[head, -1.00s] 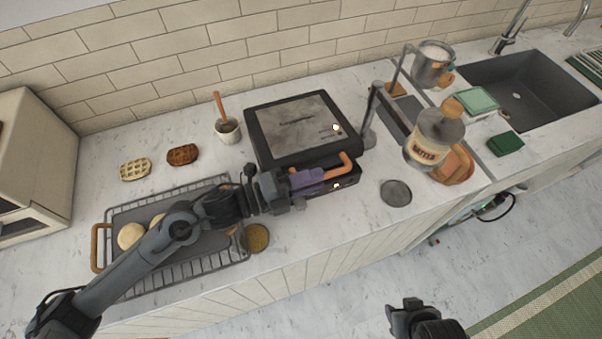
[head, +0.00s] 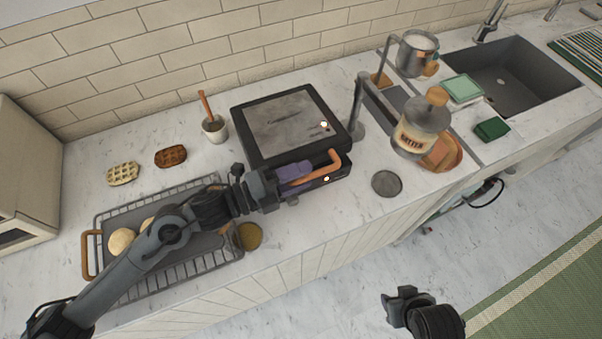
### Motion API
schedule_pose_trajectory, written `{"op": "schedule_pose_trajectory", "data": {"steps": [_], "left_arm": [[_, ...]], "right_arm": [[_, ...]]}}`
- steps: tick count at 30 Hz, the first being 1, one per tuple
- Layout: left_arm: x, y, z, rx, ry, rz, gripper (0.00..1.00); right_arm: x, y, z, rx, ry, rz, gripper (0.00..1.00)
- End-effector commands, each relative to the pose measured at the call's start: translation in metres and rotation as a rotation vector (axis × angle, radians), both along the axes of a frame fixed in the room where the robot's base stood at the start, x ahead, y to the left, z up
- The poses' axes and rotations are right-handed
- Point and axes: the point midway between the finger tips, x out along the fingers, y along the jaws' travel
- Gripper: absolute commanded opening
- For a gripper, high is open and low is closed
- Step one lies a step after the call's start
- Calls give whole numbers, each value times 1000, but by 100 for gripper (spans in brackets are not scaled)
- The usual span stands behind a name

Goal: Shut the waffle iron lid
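The waffle iron (head: 287,122) is a black square appliance with a grey metal top and an orange handle (head: 316,174) at its front. Its lid looks flat and down, or nearly so; I cannot tell whether it is fully closed. My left gripper (head: 296,172), with purplish fingers, is at the iron's front edge, beside the handle's left part. Whether it touches the handle or is open is unclear. My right gripper (head: 396,297) is over the floor in front of the counter, away from the iron, with its fingers apart and empty.
A rack with a tray (head: 180,272) lies left, under my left arm. Two waffles (head: 171,157) and a cup (head: 215,130) are behind it. A batter dispenser (head: 417,130) and a grey disc (head: 387,184) are right of the iron. The sink (head: 510,75) is far right.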

Motion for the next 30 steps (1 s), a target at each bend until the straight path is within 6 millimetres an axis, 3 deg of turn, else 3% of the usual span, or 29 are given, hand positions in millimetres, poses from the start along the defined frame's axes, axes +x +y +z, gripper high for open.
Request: {"op": "schedule_pose_trajectory", "data": {"steps": [18,30], "left_arm": [[-42,81,-2,4,3,2,42],[-47,91,0,2,1,0,42]], "right_arm": [[0,-1,0,-4,0,3,43],[0,-2,0,-8,1,6,43]]}}
